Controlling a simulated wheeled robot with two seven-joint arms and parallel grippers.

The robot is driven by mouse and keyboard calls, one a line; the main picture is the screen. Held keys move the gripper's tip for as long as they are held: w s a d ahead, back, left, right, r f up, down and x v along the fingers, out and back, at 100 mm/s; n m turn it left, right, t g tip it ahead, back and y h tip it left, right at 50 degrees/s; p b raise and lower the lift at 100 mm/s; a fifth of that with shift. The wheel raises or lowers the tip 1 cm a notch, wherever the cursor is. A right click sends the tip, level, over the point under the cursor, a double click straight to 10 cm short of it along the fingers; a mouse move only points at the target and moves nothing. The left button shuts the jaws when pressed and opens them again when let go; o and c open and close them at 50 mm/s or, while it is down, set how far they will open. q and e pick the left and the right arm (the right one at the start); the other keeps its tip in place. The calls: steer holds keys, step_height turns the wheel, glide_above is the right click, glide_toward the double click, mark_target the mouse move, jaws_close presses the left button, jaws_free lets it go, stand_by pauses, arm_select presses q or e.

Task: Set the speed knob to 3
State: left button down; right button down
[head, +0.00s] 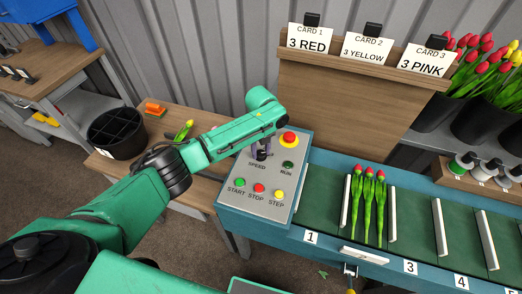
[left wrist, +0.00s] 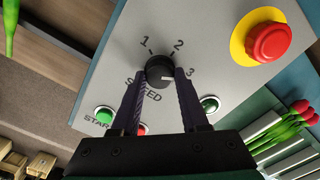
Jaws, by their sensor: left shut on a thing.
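The black speed knob (left wrist: 157,68) stands on the grey control panel (head: 237,190), among the printed numbers 1, 2 and 3. In the left wrist view its white pointer line points right, toward the 3. My left gripper (left wrist: 160,80) is shut on the knob, with one dark finger on each side. In the head view the left gripper (head: 262,149) reaches down to the panel above the word SPEED, and the knob is mostly hidden. My right gripper is not in view.
A red stop button (head: 289,138) on yellow sits just beyond the knob. START, STOP, STEP and RUN buttons are close by. A green conveyor (head: 410,222) with white dividers holds red tulips (head: 368,195). A black bin (head: 117,133) stands left. Three cards top a wooden board.

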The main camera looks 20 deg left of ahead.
mark_target(261, 153)
arm_select(q)
steer(key=shift+w+r, duration=0.15)
steer(key=c, duration=0.5)
jaws_free()
steer(key=shift+o, duration=0.4)
step_height(261, 153, up, 14)
steer(key=b, duration=0.2)
steer(key=shift+r+b, duration=0.25)
steer(key=shift+b, duration=0.05)
steer(key=shift+s+f, duration=0.1)
steer(key=shift+s, duration=0.1)
